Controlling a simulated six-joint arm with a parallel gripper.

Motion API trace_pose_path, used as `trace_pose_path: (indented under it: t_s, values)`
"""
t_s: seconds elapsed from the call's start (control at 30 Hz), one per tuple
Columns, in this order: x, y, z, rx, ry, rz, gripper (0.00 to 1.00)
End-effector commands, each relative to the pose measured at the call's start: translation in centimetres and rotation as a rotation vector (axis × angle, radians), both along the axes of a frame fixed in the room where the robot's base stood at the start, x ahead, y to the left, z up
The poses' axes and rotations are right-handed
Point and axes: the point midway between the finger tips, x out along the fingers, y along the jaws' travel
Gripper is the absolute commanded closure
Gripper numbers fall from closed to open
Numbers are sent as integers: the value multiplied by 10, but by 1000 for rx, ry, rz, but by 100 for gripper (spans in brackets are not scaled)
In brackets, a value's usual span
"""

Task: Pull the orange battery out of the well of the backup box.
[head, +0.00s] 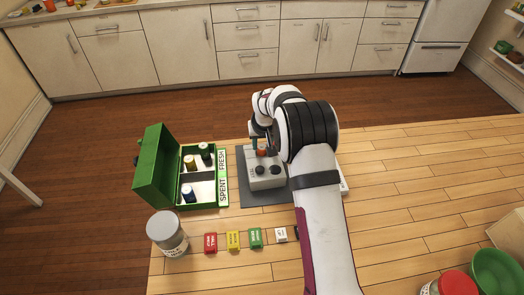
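The grey backup box (266,182) sits on a dark mat (248,199) on the wooden table, with two round black features on its top. The orange battery (262,152) shows as a small orange piece at the back of the box, upright. My gripper (262,143) is at the battery, pointing down from the arm above. A dark finger shows just left of the battery. The other finger is mostly hidden by my wrist, so I cannot tell whether the fingers touch or grip the battery.
A green case (156,178) stands open at left, with several batteries inside and a SPENT/FRESH strip (223,178). A lidded jar (167,232) and red (210,243), yellow (233,240), green (255,237) and white (281,234) blocks stand in front. Table right of my arm is mostly clear.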

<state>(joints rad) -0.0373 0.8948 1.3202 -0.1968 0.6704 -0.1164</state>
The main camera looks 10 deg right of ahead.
Motion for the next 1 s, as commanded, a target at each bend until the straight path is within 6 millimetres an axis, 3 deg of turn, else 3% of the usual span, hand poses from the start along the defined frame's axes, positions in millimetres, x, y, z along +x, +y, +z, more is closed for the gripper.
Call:
trace_pose_path:
  t_s: [0.57,1.0]
  values:
    - [0,0,1,0,-2,0,100]
    - [0,0,13,0,-1,0,100]
